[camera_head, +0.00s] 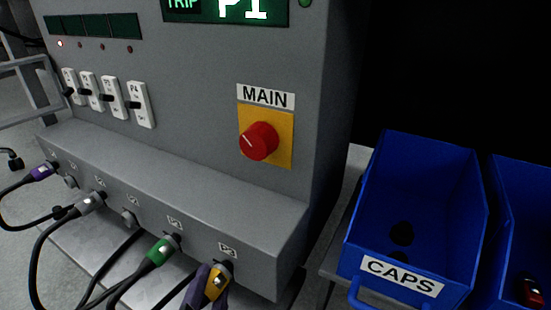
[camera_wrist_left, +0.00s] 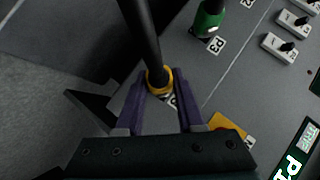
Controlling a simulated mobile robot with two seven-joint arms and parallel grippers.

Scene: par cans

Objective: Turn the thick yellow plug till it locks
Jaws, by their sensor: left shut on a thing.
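The thick yellow plug (camera_head: 215,282) sits at the rightmost socket on the lower ledge of the grey cabinet, at the bottom of the head view. My left gripper (camera_head: 208,285) has its purple fingers on either side of it and is shut on it. In the left wrist view the yellow plug's collar (camera_wrist_left: 159,80) lies between the purple fingers (camera_wrist_left: 160,92), with a thick black cable running up from it. The fingers partly hide the plug, and I cannot tell whether it is locked. My right gripper is not in view.
A green plug (camera_head: 161,250), a grey plug (camera_head: 91,202) and a purple plug (camera_head: 43,171) with black cables sit along the ledge to the left. A red MAIN knob (camera_head: 259,141) is above. A blue CAPS bin (camera_head: 462,215) stands to the right, beside another blue bin (camera_head: 520,190).

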